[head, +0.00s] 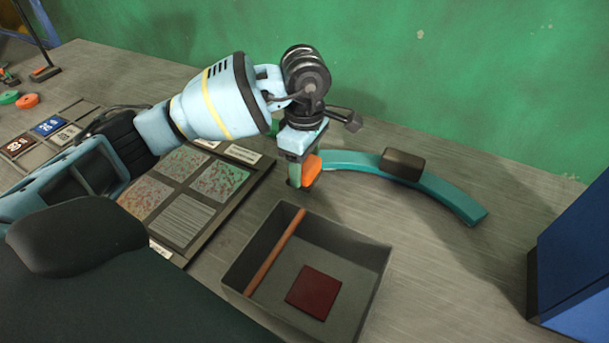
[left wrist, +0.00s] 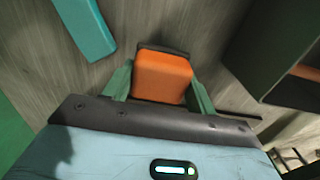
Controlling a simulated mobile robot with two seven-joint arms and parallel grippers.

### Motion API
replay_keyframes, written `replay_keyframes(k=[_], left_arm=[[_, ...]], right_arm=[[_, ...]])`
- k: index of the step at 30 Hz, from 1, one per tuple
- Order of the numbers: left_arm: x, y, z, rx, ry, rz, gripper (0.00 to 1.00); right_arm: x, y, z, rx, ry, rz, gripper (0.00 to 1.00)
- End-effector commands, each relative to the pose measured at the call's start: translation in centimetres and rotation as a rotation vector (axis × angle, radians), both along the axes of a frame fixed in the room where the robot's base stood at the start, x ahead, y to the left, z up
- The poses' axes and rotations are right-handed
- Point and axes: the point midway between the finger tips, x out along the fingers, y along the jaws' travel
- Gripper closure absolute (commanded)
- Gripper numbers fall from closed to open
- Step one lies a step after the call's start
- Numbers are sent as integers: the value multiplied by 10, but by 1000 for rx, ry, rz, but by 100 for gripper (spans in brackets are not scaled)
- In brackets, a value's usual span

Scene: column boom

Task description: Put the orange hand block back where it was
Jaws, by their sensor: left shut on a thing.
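The orange hand block (head: 311,170) is between the fingers of my left gripper (head: 303,172), above or at the table by the left end of a curved teal piece (head: 350,160). In the left wrist view the orange block (left wrist: 162,77) fills the space between the green fingers of my left gripper (left wrist: 160,85), which is shut on it. The teal piece (left wrist: 86,27) shows apart from the block at the upper left there. Whether the block touches the table is hard to tell. My right gripper is not in view.
A dark block (head: 402,163) sits on the teal curve. A grey open tray (head: 375,268) in front holds a brown rod (head: 275,252) and a dark red square (head: 314,291). A board of textured panels (head: 232,200) lies left; a blue cabinet (head: 575,255) stands right.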

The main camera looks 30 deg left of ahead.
Motion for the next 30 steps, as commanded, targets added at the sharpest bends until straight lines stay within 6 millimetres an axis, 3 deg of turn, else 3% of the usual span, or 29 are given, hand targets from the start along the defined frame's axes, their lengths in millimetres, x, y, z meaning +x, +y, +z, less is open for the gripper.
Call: replay_keyframes(k=[5,13,25,26,30], left_arm=[[0,0,-5,0,0,1,66],[0,0,-36,1,-1,1,66],[0,0,-41,0,-1,0,66],[0,0,-41,1,0,0,41],[0,0,-40,1,0,0,23]], right_arm=[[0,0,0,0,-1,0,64],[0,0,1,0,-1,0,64],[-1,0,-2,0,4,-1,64],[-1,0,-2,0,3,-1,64],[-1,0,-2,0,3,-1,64]])
